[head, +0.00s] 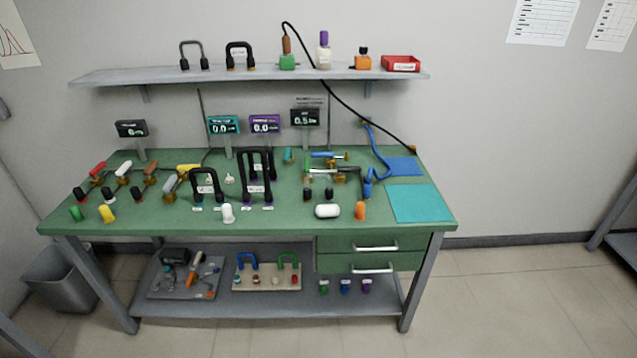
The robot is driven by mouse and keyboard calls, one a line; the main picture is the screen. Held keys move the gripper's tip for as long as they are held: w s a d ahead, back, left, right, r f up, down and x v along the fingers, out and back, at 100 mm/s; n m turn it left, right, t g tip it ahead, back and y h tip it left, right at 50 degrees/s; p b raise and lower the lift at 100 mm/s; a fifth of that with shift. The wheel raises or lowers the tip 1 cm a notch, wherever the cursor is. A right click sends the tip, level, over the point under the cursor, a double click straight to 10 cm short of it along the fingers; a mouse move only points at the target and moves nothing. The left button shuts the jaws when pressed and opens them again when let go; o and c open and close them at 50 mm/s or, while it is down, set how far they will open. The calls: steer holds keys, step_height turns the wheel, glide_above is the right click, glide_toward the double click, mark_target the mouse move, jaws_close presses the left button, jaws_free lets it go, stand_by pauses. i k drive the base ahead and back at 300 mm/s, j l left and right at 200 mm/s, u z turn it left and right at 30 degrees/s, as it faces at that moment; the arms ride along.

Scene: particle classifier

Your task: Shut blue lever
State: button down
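A blue lever (325,155) shows on the back right part of the green workbench (290,219), next to a brass fitting at its right end. It lies roughly level, left to right in the picture. It is too small to tell whether its valve is open or shut. A grey-black pipe or bar lies just in front of it. My gripper is not in view.
A blue hose (383,165) stands right of the lever, near blue and teal mats. Black handled frames (256,178), displays (265,124) and several other coloured levers crowd the bench. A shelf (250,76) hangs above.

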mark_target(329, 155)
steer(key=i+j, duration=0.2)
steer(key=i, duration=0.25)
steer(key=i+j+z, duration=0.1)
steer(key=i, duration=0.3)
steer(key=i+j+z, duration=0.1)
steer(key=i+j, duration=0.2)
steer(key=i, duration=0.15)
